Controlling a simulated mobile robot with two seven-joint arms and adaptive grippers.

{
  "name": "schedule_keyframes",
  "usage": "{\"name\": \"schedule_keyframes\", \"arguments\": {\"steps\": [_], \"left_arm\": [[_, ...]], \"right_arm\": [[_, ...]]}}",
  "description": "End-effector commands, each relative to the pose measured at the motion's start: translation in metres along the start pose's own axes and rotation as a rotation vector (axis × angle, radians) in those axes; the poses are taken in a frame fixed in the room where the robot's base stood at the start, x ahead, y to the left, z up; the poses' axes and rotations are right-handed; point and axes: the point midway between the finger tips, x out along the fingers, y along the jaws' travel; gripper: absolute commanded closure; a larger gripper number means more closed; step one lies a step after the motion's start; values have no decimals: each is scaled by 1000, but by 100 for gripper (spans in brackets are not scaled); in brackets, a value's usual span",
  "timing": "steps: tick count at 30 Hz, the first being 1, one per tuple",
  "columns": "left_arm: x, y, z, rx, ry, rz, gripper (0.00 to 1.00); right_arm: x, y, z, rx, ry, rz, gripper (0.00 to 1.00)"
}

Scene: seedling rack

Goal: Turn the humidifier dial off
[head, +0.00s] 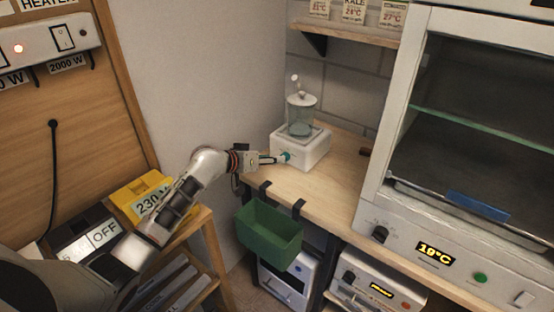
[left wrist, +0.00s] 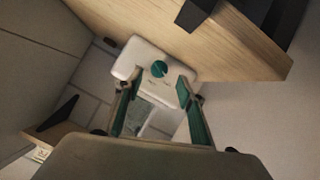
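The humidifier (head: 300,147) is a white box with a clear tank and a white lid, standing on the wooden worktop by the wall. Its teal dial (head: 286,156) is on the front face. The dial also shows in the left wrist view (left wrist: 159,69), on the white front. My left gripper (head: 274,160) reaches in from the left, its tips close to the dial. In the left wrist view its two teal-padded fingers (left wrist: 160,80) are apart with nothing between them; the dial lies just beyond the tips. I cannot tell whether they touch it. My right gripper is not in view.
A green bin (head: 268,236) hangs from the worktop's front edge (head: 310,205). A glass-fronted cabinet (head: 425,215) with a 19°C display stands to the right. A shelf (head: 350,30) is above the humidifier. A heater switch panel (head: 45,45) is at upper left.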

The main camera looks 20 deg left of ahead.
Motion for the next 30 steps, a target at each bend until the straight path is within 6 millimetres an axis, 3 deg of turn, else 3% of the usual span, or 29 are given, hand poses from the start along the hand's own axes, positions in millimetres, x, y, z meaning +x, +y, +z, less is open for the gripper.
{"name": "schedule_keyframes", "arguments": {"steps": [3, 9, 30], "left_arm": [[-16, 0, 0, 2, 0, -1, 61], [-29, 0, 0, 1, -1, 0, 61], [-30, 1, 0, 0, -1, 1, 61]], "right_arm": [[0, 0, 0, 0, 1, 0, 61], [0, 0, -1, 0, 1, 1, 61], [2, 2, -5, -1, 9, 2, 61]]}}
